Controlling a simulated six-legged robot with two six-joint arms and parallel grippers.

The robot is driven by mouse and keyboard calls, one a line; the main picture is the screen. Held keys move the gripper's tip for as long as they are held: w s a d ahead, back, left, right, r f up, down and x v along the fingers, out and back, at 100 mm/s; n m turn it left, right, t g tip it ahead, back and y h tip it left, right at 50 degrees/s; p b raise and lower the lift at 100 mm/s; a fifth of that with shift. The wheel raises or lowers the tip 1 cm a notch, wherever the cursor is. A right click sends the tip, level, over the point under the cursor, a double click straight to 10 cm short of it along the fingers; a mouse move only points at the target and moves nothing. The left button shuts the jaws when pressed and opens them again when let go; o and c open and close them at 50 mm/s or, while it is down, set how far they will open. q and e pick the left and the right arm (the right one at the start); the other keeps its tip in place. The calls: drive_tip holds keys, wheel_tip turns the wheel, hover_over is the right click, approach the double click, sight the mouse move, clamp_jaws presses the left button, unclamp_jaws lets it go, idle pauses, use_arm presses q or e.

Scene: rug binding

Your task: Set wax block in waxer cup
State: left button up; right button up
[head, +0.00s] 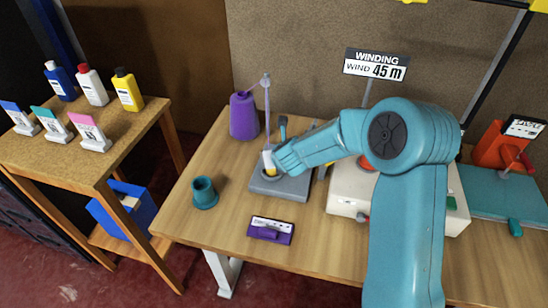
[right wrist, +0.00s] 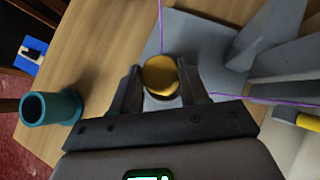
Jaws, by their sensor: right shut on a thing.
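My right gripper (right wrist: 160,88) has its two dark fingers on either side of a round yellow wax block (right wrist: 160,72) and is shut on it. In the head view the same gripper (head: 274,161) is over the grey waxer base (head: 293,190), with the pale yellow block at its tip. The block is low, over the waxer's cup area. The fingers and block largely hide the cup, so I cannot tell whether the block touches it. My left gripper is in neither view.
A purple thread cone (head: 243,116) stands behind the waxer, its thread running over a thin post. A teal cup (head: 204,192) stands to the left and a purple labelled block (head: 271,230) in front. A side table (head: 92,146) holds bottles and cards.

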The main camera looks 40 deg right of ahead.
drive_tip(key=shift+f, duration=0.2)
drive_tip(key=o, duration=1.1)
drive_tip(key=shift+r, duration=0.1)
drive_tip(key=shift+r, duration=0.2)
drive_tip(key=p+v, duration=0.2)
drive_tip(key=v, duration=0.9)
drive_tip(key=shift+s+r, duration=0.25)
drive_tip(key=shift+s, duration=0.05)
drive_tip(key=shift+a, duration=0.1)
